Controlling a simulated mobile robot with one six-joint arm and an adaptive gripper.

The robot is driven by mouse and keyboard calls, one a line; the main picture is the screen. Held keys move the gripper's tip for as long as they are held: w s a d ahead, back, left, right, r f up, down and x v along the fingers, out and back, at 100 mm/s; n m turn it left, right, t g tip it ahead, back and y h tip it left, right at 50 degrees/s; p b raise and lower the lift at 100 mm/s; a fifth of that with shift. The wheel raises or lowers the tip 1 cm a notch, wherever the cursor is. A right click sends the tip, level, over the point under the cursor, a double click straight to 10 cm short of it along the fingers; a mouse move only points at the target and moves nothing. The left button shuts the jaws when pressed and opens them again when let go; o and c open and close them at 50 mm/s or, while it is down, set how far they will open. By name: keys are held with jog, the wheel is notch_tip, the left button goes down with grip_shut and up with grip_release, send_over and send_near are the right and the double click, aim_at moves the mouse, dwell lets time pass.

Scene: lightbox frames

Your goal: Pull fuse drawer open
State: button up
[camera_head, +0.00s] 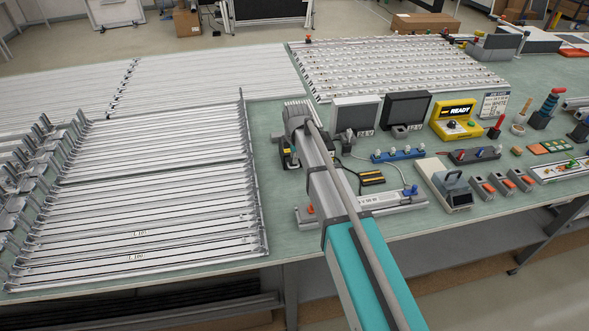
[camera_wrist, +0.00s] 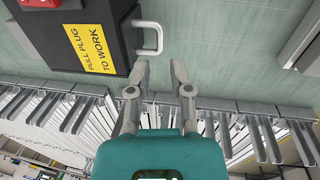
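In the wrist view a dark box (camera_wrist: 75,48) with a yellow label reading "PULL PLUG TO WORK" lies at upper left. A pale U-shaped handle (camera_wrist: 158,38) sticks out from its right side. I take this box to be the fuse drawer unit; no drawer seam shows. My gripper (camera_wrist: 159,64) is open and empty. Its fingertips are just below the handle in the picture, the handle nearer the left finger; no contact is visible. In the head view my arm hides most of the gripper and the box.
A red part (camera_wrist: 40,3) sits on the box. In the head view, racks of metal rails (camera_head: 150,190) fill the left of the green bench.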

jog(key=shift+w+a+f+b, duration=0.1)
jog(key=shift+w+f+b, duration=0.1)
jog(key=shift+f+b, duration=0.9)
jog(key=shift+w+a+f+b, duration=0.1)
jog(key=shift+w+f+b, duration=0.05)
jog(key=shift+f+b, duration=0.9)
jog(key=shift+f, duration=0.15)
jog(key=shift+d, duration=0.1)
grip_shut()
